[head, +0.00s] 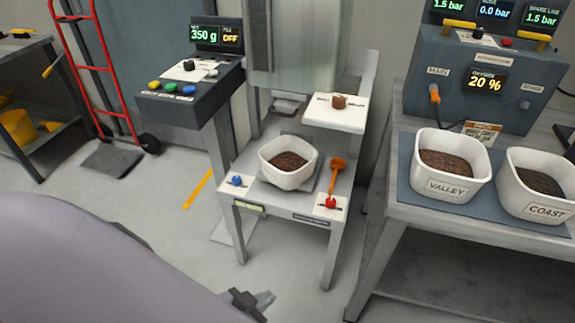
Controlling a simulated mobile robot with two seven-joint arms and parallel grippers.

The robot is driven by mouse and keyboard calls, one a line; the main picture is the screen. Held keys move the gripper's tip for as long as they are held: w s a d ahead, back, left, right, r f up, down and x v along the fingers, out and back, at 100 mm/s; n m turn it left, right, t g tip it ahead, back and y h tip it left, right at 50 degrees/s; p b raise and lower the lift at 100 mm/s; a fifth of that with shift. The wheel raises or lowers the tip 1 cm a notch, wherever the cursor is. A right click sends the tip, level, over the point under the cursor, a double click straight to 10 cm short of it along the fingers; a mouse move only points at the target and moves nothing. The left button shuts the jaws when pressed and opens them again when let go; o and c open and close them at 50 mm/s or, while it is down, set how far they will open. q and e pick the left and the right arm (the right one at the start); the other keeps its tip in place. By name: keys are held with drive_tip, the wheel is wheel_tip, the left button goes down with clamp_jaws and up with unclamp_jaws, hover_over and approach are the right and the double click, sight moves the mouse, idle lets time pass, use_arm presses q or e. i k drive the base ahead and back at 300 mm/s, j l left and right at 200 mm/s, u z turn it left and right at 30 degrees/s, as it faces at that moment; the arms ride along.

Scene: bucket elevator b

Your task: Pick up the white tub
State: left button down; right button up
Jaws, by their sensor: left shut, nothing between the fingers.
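A white tub (288,175) stands upright on the small grey stand (331,242) in the middle, under a metal chute. It holds dark brown beans or granules. My left gripper (254,302) is low at the bottom of the view, in front of the stand and apart from the tub. It looks small and is partly hidden by my own arm; it is shut and empty. My right gripper is not in view. Two more white tubs with dark contents, labelled VALLEY (447,189) and COAST (541,207), stand on the right bench.
An orange-handled lever (336,172) and a blue knob (236,181) flank the middle tub. A white shelf (335,116) overhangs behind it. A control console (190,92) reads 350 g. A red hand truck (84,69) stands at left. Floor at front left is clear.

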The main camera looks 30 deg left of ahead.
sight(288, 161)
drive_tip(key=i+j, duration=0.75)
